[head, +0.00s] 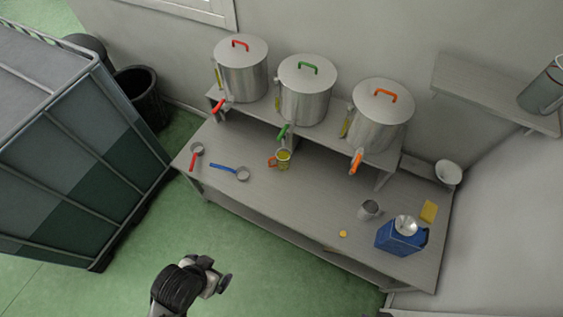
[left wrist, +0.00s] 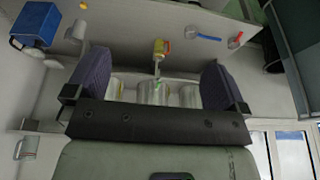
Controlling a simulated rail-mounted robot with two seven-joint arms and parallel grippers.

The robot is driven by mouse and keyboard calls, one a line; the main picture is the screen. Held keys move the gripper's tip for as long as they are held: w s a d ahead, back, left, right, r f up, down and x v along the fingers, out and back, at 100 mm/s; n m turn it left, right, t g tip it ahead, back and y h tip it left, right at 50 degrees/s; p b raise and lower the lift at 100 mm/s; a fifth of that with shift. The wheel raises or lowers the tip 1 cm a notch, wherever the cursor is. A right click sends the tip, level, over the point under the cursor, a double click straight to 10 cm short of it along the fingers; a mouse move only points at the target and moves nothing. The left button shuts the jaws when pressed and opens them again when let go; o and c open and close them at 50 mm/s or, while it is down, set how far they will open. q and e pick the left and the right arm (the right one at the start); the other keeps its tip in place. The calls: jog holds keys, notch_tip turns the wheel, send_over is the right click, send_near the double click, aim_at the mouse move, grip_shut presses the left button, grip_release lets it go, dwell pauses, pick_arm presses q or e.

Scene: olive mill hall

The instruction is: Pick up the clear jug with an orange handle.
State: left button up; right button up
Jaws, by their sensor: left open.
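The clear jug with an orange handle (head: 280,159) stands upright on the grey bench (head: 300,205), just in front of the green tap (head: 284,131). Something yellow shows inside it, and its handle points left in the head view. The jug also shows in the left wrist view (left wrist: 162,47), between and beyond the fingers. My left gripper (head: 213,279) is in front of the bench, well apart from the jug. Its two dark fingers (left wrist: 155,80) are wide apart with nothing between them. My right gripper does not show.
Three steel vats (head: 305,92) stand on a shelf behind the jug; their taps stick out forward. A blue-handled scoop (head: 230,172) and red-handled scoop (head: 196,154) lie left. A large caged tank (head: 80,150) is far left.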

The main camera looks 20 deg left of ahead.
pick_arm(q)
jog(key=shift+c, duration=0.5)
jog(key=shift+a, duration=0.2)
jog(key=c, duration=0.7)
jog(key=shift+c, duration=1.1)
